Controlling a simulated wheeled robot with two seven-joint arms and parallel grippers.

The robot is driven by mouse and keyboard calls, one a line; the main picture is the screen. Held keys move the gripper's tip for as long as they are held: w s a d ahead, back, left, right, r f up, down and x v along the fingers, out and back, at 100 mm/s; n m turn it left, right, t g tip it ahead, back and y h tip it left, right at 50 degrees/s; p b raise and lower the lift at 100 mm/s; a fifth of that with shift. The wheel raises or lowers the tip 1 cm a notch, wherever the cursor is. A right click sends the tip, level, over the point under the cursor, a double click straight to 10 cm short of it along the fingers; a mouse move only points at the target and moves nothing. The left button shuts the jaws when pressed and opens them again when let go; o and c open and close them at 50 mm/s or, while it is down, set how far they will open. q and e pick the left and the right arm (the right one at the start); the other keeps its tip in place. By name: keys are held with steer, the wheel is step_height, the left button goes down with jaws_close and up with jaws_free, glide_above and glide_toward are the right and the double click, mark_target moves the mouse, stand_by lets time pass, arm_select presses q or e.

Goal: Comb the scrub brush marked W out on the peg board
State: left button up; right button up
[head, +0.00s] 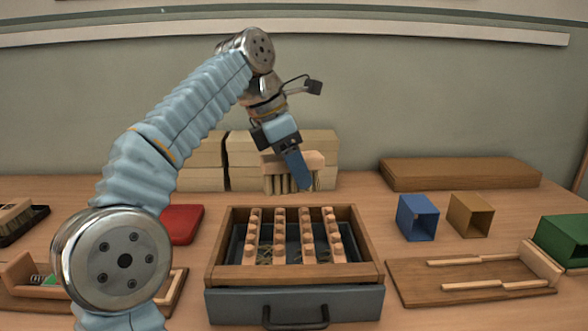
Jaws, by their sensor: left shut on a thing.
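My left gripper (293,165) is shut on a scrub brush (314,159) with a pale wooden block and bristles pointing down. It holds the brush above the far edge of the peg board, and the bristles look clear of the pegs. The blue finger covers part of the brush, and no W mark can be read on it. The peg board (372,266) is a wooden-framed box with several rows of wooden pegs. Straw-coloured bits lie between the rows. My right gripper is not in view.
A grey drawer (235,304) with a handle sits under the peg board. Pale blocks (205,180) are stacked behind. A blue box (416,219) and a brown box (470,215) stand right. Another brush (14,214) lies far left, near a red item (184,224) partly behind my arm.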

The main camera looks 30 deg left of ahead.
arm_select(q)
steer(key=s+d+r, duration=0.2)
steer(key=s+d, duration=0.2)
steer(key=s, duration=0.2)
step_height(320, 180, down, 7)
steer(key=shift+w+a+b, duration=0.1)
steer(key=shift+a+b, duration=0.05)
steer(key=shift+b, duration=0.9)
steer(key=shift+a+r, duration=0.1)
